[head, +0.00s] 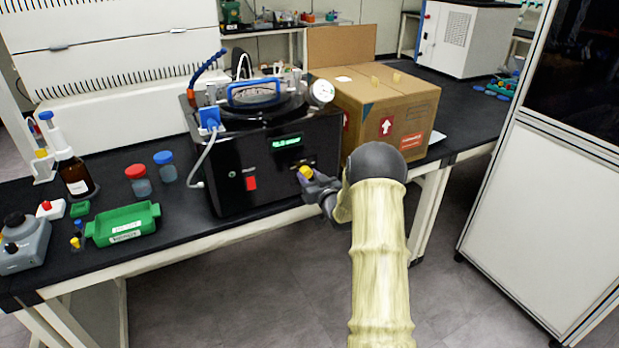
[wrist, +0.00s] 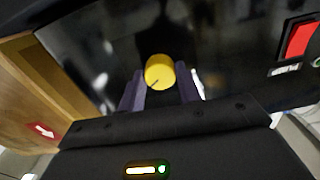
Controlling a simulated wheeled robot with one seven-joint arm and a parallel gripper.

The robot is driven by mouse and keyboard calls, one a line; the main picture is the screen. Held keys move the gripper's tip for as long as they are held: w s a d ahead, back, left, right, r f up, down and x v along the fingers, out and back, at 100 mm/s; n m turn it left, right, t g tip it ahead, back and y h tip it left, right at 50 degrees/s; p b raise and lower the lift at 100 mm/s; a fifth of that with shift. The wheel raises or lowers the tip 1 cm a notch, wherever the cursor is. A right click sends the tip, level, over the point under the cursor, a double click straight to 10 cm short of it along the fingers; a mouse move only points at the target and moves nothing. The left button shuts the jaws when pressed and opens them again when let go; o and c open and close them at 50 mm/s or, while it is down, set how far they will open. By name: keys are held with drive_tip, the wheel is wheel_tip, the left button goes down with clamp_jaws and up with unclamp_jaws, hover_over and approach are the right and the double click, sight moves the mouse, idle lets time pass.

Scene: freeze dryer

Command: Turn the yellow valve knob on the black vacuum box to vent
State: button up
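The black vacuum box (head: 232,165) stands on the bench with a lit green display and a red switch on its front. The yellow valve knob (head: 305,173) is at the lower right of that front face. In the wrist view the yellow knob (wrist: 160,70) shows a short dark mark on its face. My gripper (head: 312,183) is at the knob in the head view. Whether the fingertips reach past the knob's face is unclear.
A cardboard box (head: 385,110) stands close to the vacuum box on the right. A pressure gauge (head: 321,92) sits on top of the vacuum box. A green tray (head: 122,223), jars and bottles stand to the left. The floor in front is clear.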

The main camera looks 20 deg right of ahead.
drive_tip(key=shift+f+n+b, duration=0.1)
drive_tip(key=shift+n+b, duration=0.3)
drive_tip(key=shift+b, duration=0.1)
drive_tip(key=shift+f+n+b, duration=0.1)
drive_tip(key=shift+n+b, duration=0.4)
drive_tip(key=shift+b, duration=0.2)
drive_tip(key=n+b, duration=0.4)
drive_tip(key=b, duration=0.1)
drive_tip(key=shift+f, duration=0.15)
drive_tip(key=n+b, duration=0.3)
drive_tip(key=b, duration=0.1)
drive_tip(key=shift+a+n, duration=0.1)
drive_tip(key=shift+n, duration=0.2)
drive_tip(key=n+b, duration=0.4)
drive_tip(key=b, duration=0.2)
drive_tip(key=shift+n, duration=0.3)
drive_tip(key=n+b, duration=0.6)
drive_tip(key=b, duration=0.1)
drive_tip(key=n+b, duration=0.4)
drive_tip(key=shift+r, duration=0.2)
